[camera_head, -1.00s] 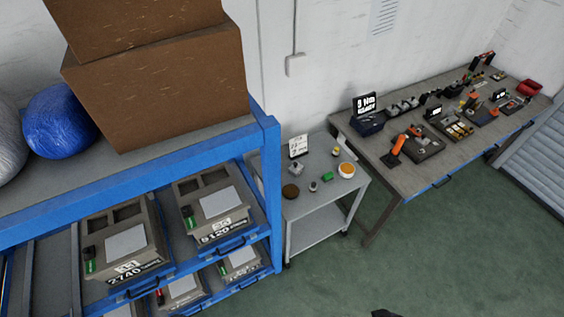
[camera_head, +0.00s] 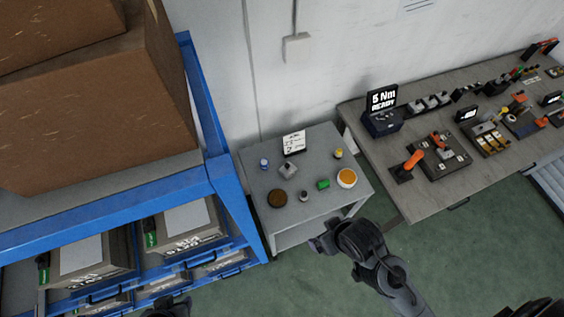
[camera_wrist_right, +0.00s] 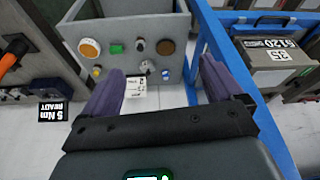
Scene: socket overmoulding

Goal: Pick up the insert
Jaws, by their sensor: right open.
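Several small items stand on the grey cart (camera_head: 330,154); I cannot tell for sure which is the insert. A grey metal block (camera_head: 288,170) sits mid-cart, with a small dark-grey knob-like piece (camera_head: 304,196), a green block (camera_head: 323,185) and a blue-and-white piece (camera_head: 263,163) around it. The metal block also shows in the right wrist view (camera_wrist_right: 148,67). My right gripper (camera_head: 325,241) is in front of the cart's front edge, apart from the items. Its two fingers are spread and empty in the wrist view (camera_wrist_right: 160,85). My left gripper (camera_head: 168,308) barely shows at the bottom edge.
The cart also holds a brown disc (camera_head: 277,199), a white tub with orange contents (camera_head: 346,178), a yellow-topped piece (camera_head: 338,153) and a printed card (camera_head: 293,143). A blue rack (camera_head: 228,205) stands close on the left, a tool-covered workbench (camera_head: 440,185) on the right.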

